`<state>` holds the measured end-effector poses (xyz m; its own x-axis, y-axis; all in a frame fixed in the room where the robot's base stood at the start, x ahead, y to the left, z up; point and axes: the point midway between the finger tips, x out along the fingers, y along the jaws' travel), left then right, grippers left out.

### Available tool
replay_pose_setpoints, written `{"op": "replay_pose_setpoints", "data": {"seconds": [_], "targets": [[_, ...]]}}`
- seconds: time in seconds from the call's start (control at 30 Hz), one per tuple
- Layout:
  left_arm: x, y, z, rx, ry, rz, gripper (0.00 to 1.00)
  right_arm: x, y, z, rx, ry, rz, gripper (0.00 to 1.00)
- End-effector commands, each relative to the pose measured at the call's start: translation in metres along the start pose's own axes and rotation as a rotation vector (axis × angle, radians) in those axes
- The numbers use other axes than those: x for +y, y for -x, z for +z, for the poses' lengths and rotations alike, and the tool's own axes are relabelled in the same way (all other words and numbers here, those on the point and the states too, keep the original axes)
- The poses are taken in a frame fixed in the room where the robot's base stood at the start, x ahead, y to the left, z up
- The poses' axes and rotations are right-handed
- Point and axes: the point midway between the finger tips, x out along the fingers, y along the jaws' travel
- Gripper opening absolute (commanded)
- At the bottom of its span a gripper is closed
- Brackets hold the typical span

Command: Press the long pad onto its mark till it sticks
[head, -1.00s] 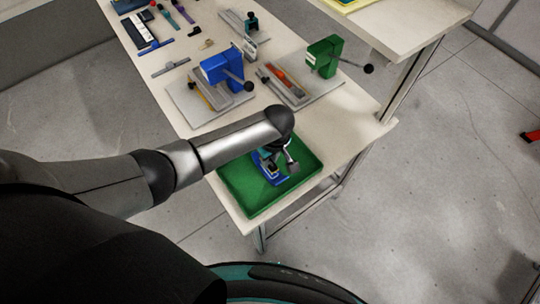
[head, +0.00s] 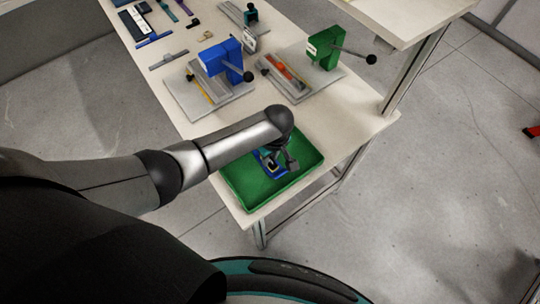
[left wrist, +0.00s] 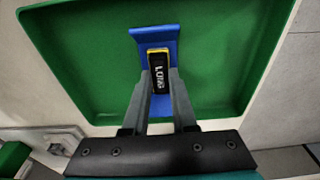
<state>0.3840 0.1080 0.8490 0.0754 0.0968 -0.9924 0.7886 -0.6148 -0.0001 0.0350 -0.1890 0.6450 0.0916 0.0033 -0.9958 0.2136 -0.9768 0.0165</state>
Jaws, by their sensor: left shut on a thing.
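A black block with a yellow edge, lettered LONG (left wrist: 160,72), sits over a blue bracket-like piece (left wrist: 155,38) in the left wrist view. I take the lettered block for the long pad. My left gripper (left wrist: 160,82) is shut on it, one finger along each side. Blue parts (head: 266,163) show in the head view under my left gripper (head: 283,162), inside the green tray (head: 247,202). The wrist and fingers hide much of them there. I cannot tell whether the pad touches the blue piece, and no mark can be made out. My right gripper is not in view.
The green tray's raised rim surrounds the gripper at the table's (head: 358,118) near corner. Behind it stand a blue press (head: 222,57) and a green press (head: 322,46), each with a lever. Small tools lie farther back. A higher table (head: 420,15) is at the upper right.

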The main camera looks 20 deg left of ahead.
Motion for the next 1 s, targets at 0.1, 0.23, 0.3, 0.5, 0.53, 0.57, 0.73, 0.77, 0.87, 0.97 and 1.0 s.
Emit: {"op": "replay_pose_setpoints", "data": {"seconds": [0.1, 0.23, 0.3, 0.5, 0.53, 0.57, 0.73, 0.77, 0.87, 0.97, 1.0], "targets": [[0.0, -0.0014, 0.0003, 0.0, 0.0, 0.0, 0.0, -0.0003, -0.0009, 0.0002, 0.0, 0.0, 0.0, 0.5], [0.0, -0.0028, 0.0005, 0.0, 0.0, 0.0, 0.0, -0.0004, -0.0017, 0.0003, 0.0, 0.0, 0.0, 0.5], [0.0, -0.0035, 0.0006, 0.0, 0.001, 0.0, 0.0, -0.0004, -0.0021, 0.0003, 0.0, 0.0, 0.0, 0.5], [-0.0001, -0.0055, 0.0008, 0.0, 0.001, 0.0, 0.0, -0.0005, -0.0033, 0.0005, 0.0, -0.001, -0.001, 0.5], [0.0, -0.0058, 0.0009, 0.0, 0.001, 0.0, 0.0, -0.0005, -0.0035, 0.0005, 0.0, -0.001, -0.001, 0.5], [0.0, -0.0061, 0.0009, 0.0, 0.001, 0.0, 0.0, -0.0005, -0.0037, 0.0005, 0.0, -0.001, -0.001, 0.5], [-0.0002, -0.0063, 0.0011, -0.001, 0.0, 0.0, 0.0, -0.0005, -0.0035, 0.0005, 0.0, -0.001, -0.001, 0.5], [-0.0003, -0.0064, 0.0011, -0.001, 0.0, 0.0, 0.0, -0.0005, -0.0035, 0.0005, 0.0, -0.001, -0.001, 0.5], [-0.0004, -0.0065, 0.0012, -0.001, 0.0, -0.001, 0.0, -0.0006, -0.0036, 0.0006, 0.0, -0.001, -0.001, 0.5], [-0.0006, -0.0066, 0.0013, -0.001, 0.0, -0.001, 0.0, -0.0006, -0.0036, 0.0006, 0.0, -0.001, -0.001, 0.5], [-0.0006, -0.0067, 0.0014, -0.001, 0.0, -0.001, 0.0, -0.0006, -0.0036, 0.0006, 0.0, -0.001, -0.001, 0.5]]}}
